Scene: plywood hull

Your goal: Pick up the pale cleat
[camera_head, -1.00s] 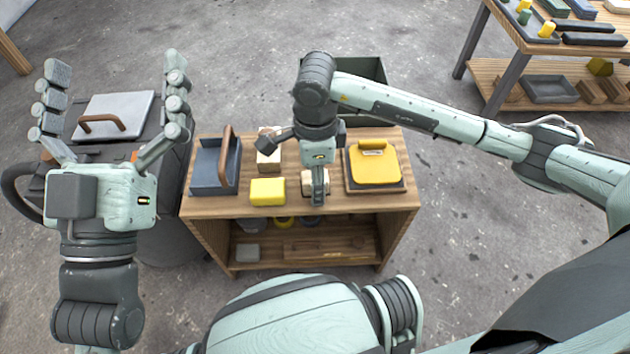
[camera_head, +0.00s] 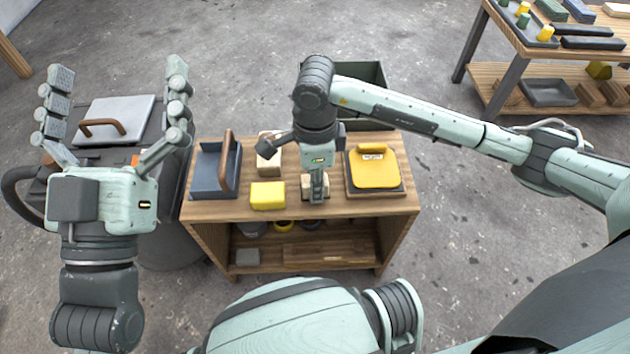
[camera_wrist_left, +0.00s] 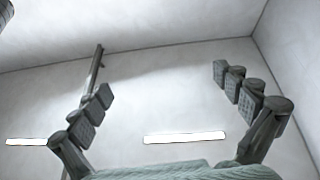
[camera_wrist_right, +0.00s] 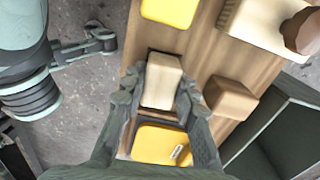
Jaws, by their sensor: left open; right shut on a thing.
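The pale cleat, a cream block (camera_wrist_right: 162,82), stands between the fingers of my right gripper (camera_wrist_right: 157,95) in the right wrist view. In the head view my right gripper (camera_head: 316,192) points down at the front of the workbench, shut on the cleat (camera_head: 306,187), which it partly hides. I cannot tell whether the cleat still touches the bench top. My left gripper (camera_head: 117,75) is open and empty, raised at the left with fingers up. In the left wrist view its spread fingers (camera_wrist_left: 165,90) show only wall and ceiling behind.
A brown block (camera_wrist_right: 230,98) sits close beside my right fingers. A dark green bin (camera_head: 362,78) stands behind.

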